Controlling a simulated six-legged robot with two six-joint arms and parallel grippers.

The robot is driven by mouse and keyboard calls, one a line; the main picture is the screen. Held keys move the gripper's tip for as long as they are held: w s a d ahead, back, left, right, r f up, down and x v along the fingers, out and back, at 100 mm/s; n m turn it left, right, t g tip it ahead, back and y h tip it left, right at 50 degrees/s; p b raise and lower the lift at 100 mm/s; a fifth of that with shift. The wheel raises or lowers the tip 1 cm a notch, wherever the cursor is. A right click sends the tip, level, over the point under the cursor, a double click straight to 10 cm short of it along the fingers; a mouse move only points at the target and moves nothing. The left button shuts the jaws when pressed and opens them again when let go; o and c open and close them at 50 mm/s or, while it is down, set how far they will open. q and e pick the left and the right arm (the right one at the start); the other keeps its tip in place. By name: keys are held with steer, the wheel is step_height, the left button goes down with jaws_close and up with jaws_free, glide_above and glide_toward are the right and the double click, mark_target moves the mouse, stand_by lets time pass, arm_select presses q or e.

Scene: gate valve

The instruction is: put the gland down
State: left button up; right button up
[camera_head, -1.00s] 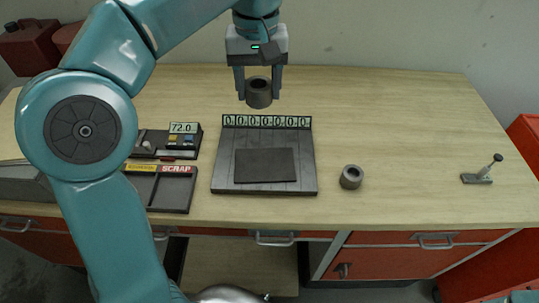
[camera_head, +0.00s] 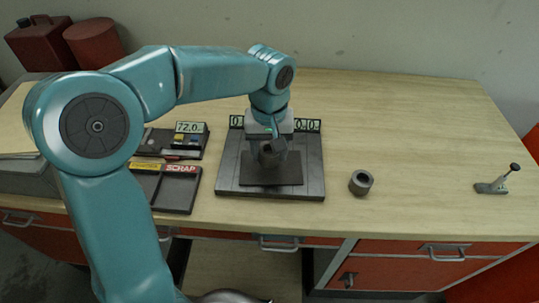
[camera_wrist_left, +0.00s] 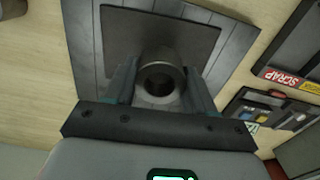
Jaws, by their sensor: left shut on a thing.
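The gland, a dark grey hollow cylinder (camera_head: 268,155), is held upright in my left gripper (camera_head: 270,148), above or on the dark mat (camera_head: 257,179) of the slatted board (camera_head: 230,170). In the left wrist view the gland (camera_wrist_left: 161,76) sits between the two fingers of the left gripper (camera_wrist_left: 160,88), its round bore facing the camera. The fingers are shut on its sides. I cannot tell whether its lower end touches the mat. My right gripper is not in view.
A second grey hollow cylinder (camera_head: 361,183) stands on the bench right of the board. A small lever tool (camera_head: 495,184) lies at far right.

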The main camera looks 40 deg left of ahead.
mark_target(272, 156)
arm_select(q)
steer(key=f, duration=0.1)
steer(key=w+f, duration=0.1)
steer(key=shift+d+f, duration=0.15)
steer(key=shift+f, duration=0.25)
steer(key=shift+s+r, duration=0.2)
steer(key=shift+s, duration=0.15)
steer(key=shift+f, duration=0.15)
steer(key=o, duration=1.5)
steer(key=shift+w+f, duration=0.15)
steer(key=shift+w, duration=0.15)
steer(key=shift+c, duration=0.2)
steer(key=shift+s, duration=0.3)
steer(key=shift+w+r, duration=0.1)
steer(key=shift+r, duration=0.3)
step_height(272, 156, up, 12)
steer(key=shift+f+p, duration=0.15)
steer(key=shift+p, duration=0.25)
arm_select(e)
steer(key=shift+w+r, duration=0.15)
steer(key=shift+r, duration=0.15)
